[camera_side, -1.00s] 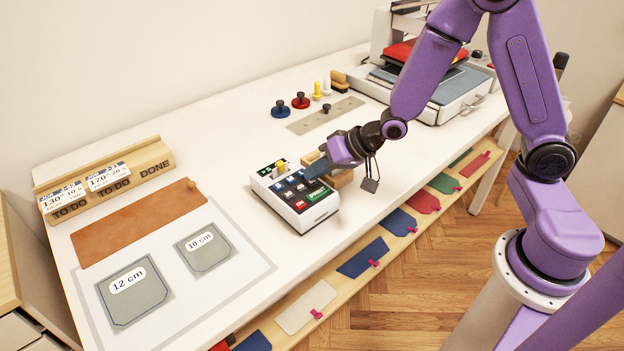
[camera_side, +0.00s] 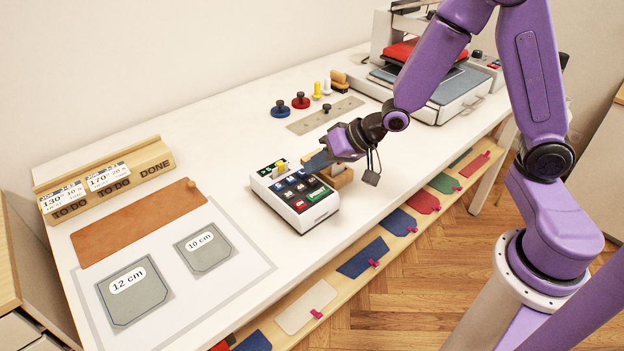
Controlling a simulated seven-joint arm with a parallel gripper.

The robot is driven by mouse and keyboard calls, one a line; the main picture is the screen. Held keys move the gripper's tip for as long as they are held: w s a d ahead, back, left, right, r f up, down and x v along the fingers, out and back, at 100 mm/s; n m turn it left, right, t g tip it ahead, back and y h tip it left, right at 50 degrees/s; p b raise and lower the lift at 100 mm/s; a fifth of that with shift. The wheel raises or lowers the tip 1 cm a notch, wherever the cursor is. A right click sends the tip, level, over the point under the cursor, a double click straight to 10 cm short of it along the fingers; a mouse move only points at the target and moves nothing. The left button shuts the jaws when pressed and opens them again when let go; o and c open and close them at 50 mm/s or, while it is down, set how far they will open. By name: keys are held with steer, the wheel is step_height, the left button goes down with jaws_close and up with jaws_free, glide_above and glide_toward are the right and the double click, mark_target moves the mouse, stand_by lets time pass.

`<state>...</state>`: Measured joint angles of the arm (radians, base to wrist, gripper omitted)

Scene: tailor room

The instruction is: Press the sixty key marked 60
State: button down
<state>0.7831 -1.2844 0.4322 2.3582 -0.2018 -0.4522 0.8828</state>
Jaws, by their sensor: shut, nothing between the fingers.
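A white keypad box (camera_side: 290,196) stands on the table, with blue, dark, green and red keys on its sloped top. The key markings are too small to read, so I cannot tell which key is the 60. My gripper (camera_side: 310,168) is shut and empty. Its tip is at the upper right edge of the keypad, over or just beside the keys there. I cannot tell whether it touches a key. It hides part of the keypad's far right corner.
A small wooden block or box (camera_side: 340,178) sits right behind the keypad, partly hidden by my gripper. Red (camera_side: 300,101) and blue knobs stand farther back by a grey strip (camera_side: 326,115). A heat press (camera_side: 430,85) stands at the back right. Grey patches lie at the front left.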

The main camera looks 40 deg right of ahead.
mark_target(317, 180)
steer(key=shift+r, duration=2.45)
steer(key=s+d+r+n+g+h, duration=0.1)
steer(key=s+n, duration=0.6)
steer(key=s, duration=0.7)
steer(key=s+d+r+n+g+h, duration=0.2)
steer(key=s+d+n+g+h, duration=0.2)
steer(key=s, duration=0.9)
steer(key=d+n+g, duration=0.1)
steer(key=n+g, duration=0.1)
steer(key=n, duration=0.1)
steer(key=shift+s, duration=0.4)
